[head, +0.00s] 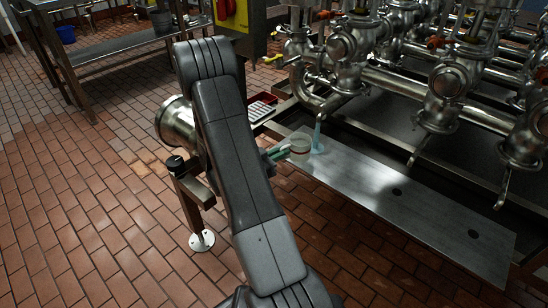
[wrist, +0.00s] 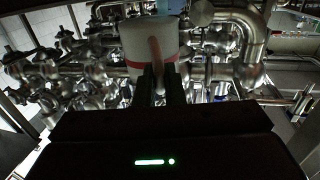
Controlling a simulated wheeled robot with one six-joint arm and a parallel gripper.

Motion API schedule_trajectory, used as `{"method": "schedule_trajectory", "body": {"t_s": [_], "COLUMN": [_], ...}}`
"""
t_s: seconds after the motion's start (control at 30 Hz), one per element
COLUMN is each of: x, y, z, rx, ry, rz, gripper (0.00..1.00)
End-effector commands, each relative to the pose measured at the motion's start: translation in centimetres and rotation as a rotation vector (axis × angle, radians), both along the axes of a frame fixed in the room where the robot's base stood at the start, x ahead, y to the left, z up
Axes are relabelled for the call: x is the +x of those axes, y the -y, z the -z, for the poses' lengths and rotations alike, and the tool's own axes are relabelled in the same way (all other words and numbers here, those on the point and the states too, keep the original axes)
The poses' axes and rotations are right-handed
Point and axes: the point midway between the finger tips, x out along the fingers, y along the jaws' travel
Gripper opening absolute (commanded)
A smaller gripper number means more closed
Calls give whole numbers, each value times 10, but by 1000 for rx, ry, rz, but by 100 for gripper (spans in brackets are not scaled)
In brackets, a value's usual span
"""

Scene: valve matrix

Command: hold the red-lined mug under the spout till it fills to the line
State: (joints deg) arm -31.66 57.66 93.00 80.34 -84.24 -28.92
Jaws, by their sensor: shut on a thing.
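The pale mug (head: 299,144) is held upright by my gripper (head: 280,152), above the metal drip shelf. In the wrist view the mug (wrist: 138,42) shows its red line low on the wall, and the jaws (wrist: 162,84) are shut on its handle (wrist: 156,55). The spout (head: 320,112) lets down a pale blue stream (head: 317,134). In the head view the stream falls just right of the mug, apart from its rim. A pale blue patch (wrist: 170,6) shows beyond the mug in the wrist view. The level inside the mug is hidden.
The metal shelf (head: 430,217) with dark drain holes runs to the lower right. Steel valves and pipes (head: 445,80) crowd above it. A red-edged tray (head: 262,99) lies left of the spout. A yellow control box (head: 235,14) stands behind. Open tiled floor lies left.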

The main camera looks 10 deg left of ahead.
Motion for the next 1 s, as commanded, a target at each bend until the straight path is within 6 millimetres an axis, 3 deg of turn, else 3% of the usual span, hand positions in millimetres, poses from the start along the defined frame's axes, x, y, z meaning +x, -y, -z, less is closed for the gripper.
{"method": "schedule_trajectory", "body": {"t_s": [1.0], "x": [75], "y": [55], "z": [4], "rx": [0], "ry": [0], "rz": [1], "gripper": [0]}}
